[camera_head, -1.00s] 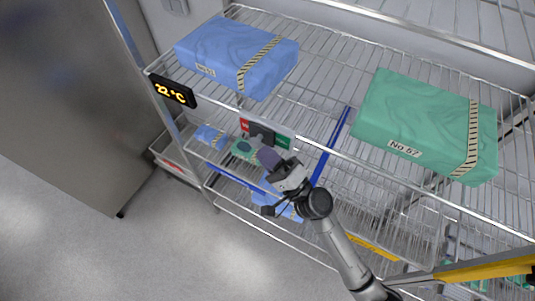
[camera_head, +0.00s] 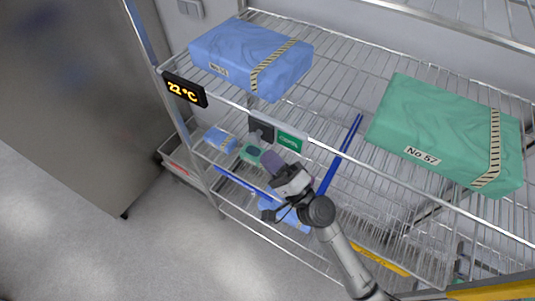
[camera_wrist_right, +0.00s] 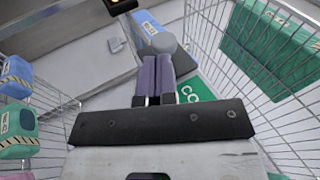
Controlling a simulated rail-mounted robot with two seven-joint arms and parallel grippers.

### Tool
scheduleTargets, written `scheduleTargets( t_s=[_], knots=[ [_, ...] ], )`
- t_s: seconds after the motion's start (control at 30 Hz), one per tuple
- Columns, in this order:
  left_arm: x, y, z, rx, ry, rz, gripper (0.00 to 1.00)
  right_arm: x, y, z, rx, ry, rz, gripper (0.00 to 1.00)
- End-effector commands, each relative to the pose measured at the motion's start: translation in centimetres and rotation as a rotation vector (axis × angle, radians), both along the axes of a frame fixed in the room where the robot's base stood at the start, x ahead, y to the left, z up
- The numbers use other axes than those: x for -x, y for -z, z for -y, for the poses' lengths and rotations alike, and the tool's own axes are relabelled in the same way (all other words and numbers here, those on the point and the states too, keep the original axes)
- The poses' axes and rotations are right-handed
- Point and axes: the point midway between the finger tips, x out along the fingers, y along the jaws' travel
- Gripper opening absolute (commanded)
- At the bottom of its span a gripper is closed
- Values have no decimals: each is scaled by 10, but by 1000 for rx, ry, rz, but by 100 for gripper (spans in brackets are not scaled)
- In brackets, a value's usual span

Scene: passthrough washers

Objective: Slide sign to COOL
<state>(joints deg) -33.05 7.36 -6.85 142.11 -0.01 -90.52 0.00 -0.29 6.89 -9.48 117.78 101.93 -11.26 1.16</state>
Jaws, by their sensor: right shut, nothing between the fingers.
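The sign (camera_head: 289,142) hangs on the front rail of the upper wire shelf, with its green part bare. Its dark grey slider (camera_head: 260,129) covers the left end, and no red shows. In the right wrist view the green sign (camera_wrist_right: 192,92) shows part of a word, "CO". A round grey knob (camera_wrist_right: 163,43) stands just beyond the fingertips there. My right gripper (camera_head: 267,157) is shut and empty, with its purple fingers just below the slider. I cannot tell whether the tips touch the knob. My left gripper is not in view.
A blue wrapped pack (camera_head: 240,58) and a green pack marked No 57 (camera_head: 428,125) lie on the upper shelf. A display (camera_head: 184,90) reading 22 °C hangs left of the sign. Smaller packs (camera_head: 220,139) lie on the shelf below. Open floor lies at left.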

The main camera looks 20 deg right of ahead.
Motion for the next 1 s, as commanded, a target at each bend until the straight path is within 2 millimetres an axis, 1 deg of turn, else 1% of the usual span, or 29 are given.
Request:
scheduleTargets(
  t_s=[0.03, 0.1, 0.3, 0.5, 0.7, 1.0],
  knots=[
    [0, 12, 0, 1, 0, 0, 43, 7, 12, 1, 3, -3, -2, 0],
    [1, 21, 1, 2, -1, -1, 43, 19, 20, 7, 4, -2, -3, 0],
    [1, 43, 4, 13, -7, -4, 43, 51, 37, 22, 1, -2, -3, 0],
    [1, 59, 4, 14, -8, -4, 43, 73, 48, 34, 3, -2, -3, 0],
    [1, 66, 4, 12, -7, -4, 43, 85, 51, 39, 2, -1, -3, 0],
    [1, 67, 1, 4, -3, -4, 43, 87, 51, 40, 3, -1, -1, 0]
  ],
)
